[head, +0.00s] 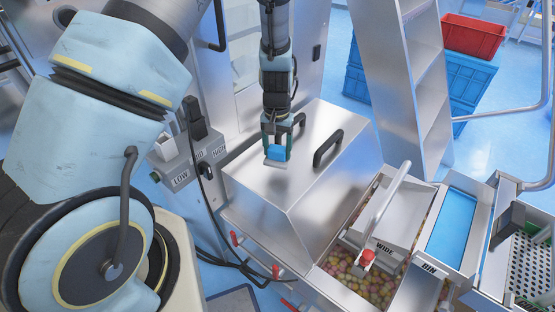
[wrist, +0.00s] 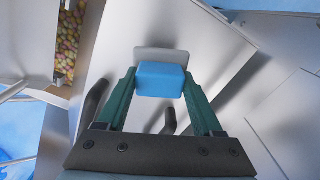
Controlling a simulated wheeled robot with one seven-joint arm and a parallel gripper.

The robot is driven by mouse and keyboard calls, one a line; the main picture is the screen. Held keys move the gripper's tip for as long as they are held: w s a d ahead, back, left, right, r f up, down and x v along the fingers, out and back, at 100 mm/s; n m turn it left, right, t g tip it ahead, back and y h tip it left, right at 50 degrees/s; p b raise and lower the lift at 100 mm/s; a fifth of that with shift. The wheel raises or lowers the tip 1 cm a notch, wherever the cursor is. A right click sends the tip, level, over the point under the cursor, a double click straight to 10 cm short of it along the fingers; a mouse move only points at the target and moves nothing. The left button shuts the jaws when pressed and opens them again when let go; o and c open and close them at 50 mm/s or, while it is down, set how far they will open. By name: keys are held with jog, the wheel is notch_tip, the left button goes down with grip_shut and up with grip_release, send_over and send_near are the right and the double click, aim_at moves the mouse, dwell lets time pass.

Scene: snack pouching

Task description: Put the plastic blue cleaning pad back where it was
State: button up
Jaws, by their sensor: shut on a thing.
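The blue cleaning pad (head: 275,153) is between the fingers of my gripper (head: 277,145), above the top of the steel housing in the head view. In the wrist view my gripper (wrist: 160,90) is shut on the blue block of the pad (wrist: 161,79), with one green finger on each side. A pale grey plate shows at the block's far side in the wrist view and below it in the head view. I cannot tell whether the pad touches the steel top.
The steel housing (head: 298,190) has two black handles, one (head: 328,148) right of my gripper. A control box (head: 190,165) marked LOW and HIGH stands left. Right are a candy-filled hopper (head: 370,270), a blue-lined BIN (head: 452,225), a steel ladder (head: 405,90) and crates.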

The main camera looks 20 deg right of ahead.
aim_at(277, 162)
jog(key=shift+f+p, duration=0.35)
jog(key=shift+f, duration=2.1)
jog(key=shift+f, duration=0.1)
jog(key=o, duration=1.2)
notch_tip(277, 162, up, 12)
jog(key=shift+r+b, duration=0.15)
jog(key=shift+b, duration=0.9)
